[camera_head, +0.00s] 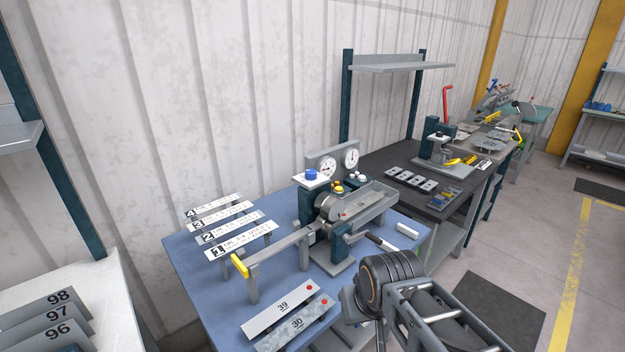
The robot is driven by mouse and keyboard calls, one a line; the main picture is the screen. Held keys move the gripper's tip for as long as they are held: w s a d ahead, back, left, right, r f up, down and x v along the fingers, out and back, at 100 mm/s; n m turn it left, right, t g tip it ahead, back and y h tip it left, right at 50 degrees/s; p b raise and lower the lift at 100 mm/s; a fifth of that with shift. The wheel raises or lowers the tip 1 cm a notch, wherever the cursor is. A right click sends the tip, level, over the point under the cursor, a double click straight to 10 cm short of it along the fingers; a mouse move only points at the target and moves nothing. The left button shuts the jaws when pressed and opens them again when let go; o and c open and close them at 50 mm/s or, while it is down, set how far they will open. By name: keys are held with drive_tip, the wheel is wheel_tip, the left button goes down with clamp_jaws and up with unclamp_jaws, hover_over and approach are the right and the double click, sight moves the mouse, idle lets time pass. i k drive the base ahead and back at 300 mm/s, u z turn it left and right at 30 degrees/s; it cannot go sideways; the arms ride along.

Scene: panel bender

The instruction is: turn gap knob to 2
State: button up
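A panel bender (343,205) stands on the blue bench. On its left post is a white plate with a round blue knob (311,174), which looks like the gap knob. The plate's marks are too small to read, so its setting cannot be told. My arm comes in from the lower right, and its end with dark rings (388,277) is over the bench's front right, apart from the knob. The fingers cannot be made out, nor whether they hold anything.
Two round gauges (351,158) stand behind the bender. A long bar with a yellow end (241,266) reaches left. Numbered label strips (238,239) lie left, and plates 39 (283,310) and 30 (297,322) in front. A dark bench (371,162) stands beyond to the right.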

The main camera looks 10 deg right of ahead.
sight(311, 174)
drive_tip(key=z, duration=0.45)
drive_tip(key=k, duration=0.55)
drive_tip(key=z, duration=0.7)
drive_tip(key=i, duration=1.3)
drive_tip(key=u, duration=0.85)
